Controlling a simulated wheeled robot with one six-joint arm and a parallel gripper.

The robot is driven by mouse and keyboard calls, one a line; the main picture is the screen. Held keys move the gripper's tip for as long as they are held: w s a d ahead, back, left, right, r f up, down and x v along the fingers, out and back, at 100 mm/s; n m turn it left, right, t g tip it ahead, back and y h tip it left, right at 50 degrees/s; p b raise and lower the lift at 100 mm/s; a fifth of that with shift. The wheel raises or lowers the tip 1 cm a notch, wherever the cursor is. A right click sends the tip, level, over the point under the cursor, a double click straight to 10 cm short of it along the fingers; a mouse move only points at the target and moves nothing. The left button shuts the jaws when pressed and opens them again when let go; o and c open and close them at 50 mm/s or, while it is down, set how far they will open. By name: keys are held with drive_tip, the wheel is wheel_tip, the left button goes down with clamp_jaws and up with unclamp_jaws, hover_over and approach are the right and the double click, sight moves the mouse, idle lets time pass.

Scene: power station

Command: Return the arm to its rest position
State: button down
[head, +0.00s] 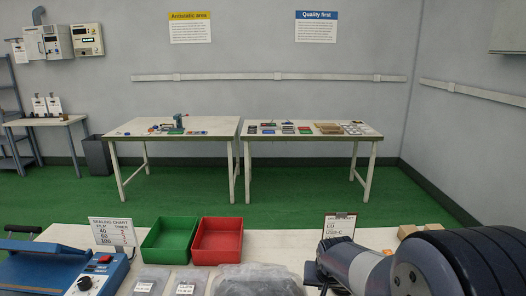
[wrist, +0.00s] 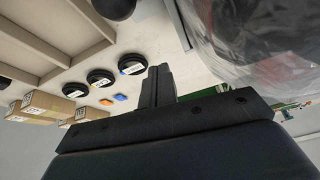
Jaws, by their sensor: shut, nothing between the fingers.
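My gripper (wrist: 158,85) shows in the wrist view with its two dark fingers pressed together and nothing between them. It is over or near a pale worktop (wrist: 160,42) and touches nothing that I can make out. In the head view my arm fills the lower right, above the near table; the gripper's fingertips cannot be made out there.
The near table (head: 283,243) holds a green bin (head: 170,240), a red bin (head: 217,241), a blue sealer (head: 50,272) and bags. In the wrist view, a clear plastic bag (wrist: 265,40) is close at right; black rolls (wrist: 132,64) and cartons (wrist: 45,103) lie left.

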drive_tip(key=shift+w+f+g+p, duration=0.2)
drive_tip(key=shift+w+g+p, duration=0.4)
drive_tip(key=shift+p, duration=0.6)
drive_tip(key=shift+w+f+g+p, duration=0.2)
drive_tip(key=shift+w+g+p, duration=0.35)
drive_tip(key=shift+p, duration=0.65)
drive_tip(key=shift+s, duration=0.1)
